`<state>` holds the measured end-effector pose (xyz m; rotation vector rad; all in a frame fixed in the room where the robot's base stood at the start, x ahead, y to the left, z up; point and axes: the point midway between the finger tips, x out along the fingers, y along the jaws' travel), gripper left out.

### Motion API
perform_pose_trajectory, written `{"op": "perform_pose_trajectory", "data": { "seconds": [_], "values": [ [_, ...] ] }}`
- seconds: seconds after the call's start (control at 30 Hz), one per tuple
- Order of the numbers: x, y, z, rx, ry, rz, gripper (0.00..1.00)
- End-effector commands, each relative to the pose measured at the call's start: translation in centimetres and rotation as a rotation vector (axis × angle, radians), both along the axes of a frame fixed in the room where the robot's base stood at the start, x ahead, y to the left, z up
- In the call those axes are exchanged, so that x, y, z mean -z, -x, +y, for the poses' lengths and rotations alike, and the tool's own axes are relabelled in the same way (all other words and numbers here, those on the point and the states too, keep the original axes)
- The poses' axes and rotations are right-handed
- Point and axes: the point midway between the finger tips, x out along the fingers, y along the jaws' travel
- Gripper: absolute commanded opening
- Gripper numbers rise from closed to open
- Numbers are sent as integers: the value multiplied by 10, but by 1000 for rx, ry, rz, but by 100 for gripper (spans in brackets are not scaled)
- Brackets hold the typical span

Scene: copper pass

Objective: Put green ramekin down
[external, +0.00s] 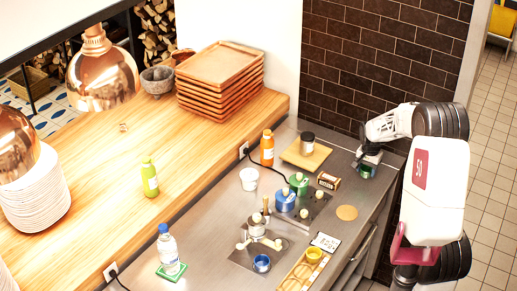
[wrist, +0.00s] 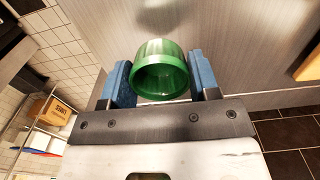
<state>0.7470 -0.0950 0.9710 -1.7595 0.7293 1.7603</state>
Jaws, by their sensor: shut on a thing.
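The green ramekin (wrist: 160,80) sits between the two blue fingers of my gripper (wrist: 160,72) in the wrist view, its opening towards the camera. In the external view my gripper (external: 369,160) is at the far right end of the steel counter, near the dark tiled wall. A small part of the ramekin (external: 366,171) shows below the fingers there. I cannot tell whether its base touches the counter.
The steel counter (external: 215,215) has bare metal left of my gripper. A yellow board (external: 318,160) with a jar, a small box (external: 328,181), blue and green pots (external: 285,200) and a round tan disc (external: 347,213) stand nearby. An orange bottle (external: 267,148) is farther left.

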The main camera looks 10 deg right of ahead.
Motion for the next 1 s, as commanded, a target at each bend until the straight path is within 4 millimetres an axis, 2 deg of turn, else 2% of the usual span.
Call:
{"op": "perform_pose_trajectory", "data": {
  "seconds": [0.1,0.3,0.73,1.0],
  "values": [
    [2,-15,-2,0,0,-1,31],
    [2,-30,-4,0,0,-1,31],
    [4,-31,-4,0,0,0,31],
    [27,-31,-4,0,0,0,31]
  ]
}}
